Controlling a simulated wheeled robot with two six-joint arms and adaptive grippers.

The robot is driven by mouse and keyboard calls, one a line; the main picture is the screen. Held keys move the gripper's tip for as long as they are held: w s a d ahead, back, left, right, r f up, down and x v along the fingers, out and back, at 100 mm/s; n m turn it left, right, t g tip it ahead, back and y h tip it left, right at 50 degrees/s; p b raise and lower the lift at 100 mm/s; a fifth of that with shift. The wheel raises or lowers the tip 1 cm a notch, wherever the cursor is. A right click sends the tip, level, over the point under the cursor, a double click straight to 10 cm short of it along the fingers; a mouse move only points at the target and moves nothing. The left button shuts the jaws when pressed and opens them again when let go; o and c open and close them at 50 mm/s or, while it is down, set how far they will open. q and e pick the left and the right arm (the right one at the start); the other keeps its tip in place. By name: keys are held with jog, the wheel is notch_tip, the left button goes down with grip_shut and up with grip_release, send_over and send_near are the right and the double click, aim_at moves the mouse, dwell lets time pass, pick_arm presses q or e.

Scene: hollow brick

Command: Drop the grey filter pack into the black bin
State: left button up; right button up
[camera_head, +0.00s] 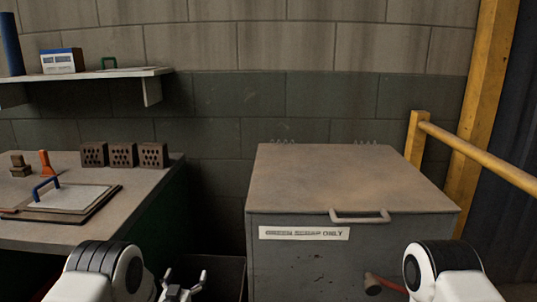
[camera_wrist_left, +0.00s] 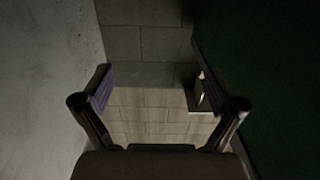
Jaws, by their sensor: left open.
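A dark, open-topped container (camera_head: 232,264), which looks like the black bin, stands on the floor between the bench and the grey chest. Its inside is too dark to make out. My left gripper (camera_head: 185,277) is open at the bottom of the head view, just in front of and left of this container. In the left wrist view, its two fingers (camera_wrist_left: 152,84) are spread apart with nothing between them. I cannot make out a grey filter pack in either view. My right arm shows at the lower right, but its gripper is out of view.
The bench (camera_head: 140,192) holds perforated bricks (camera_head: 122,154), a blue-handled plate (camera_head: 72,197) and an orange-handled tool (camera_head: 45,163). The grey chest (camera_head: 330,175) has a closed lid with a handle. A yellow rail (camera_head: 480,155) stands right. A wall shelf (camera_head: 110,73) hangs left.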

pick_arm(q)
jog(key=s, duration=1)
jog(key=shift+s+a+r, duration=0.15)
jog(key=shift+s, duration=0.25)
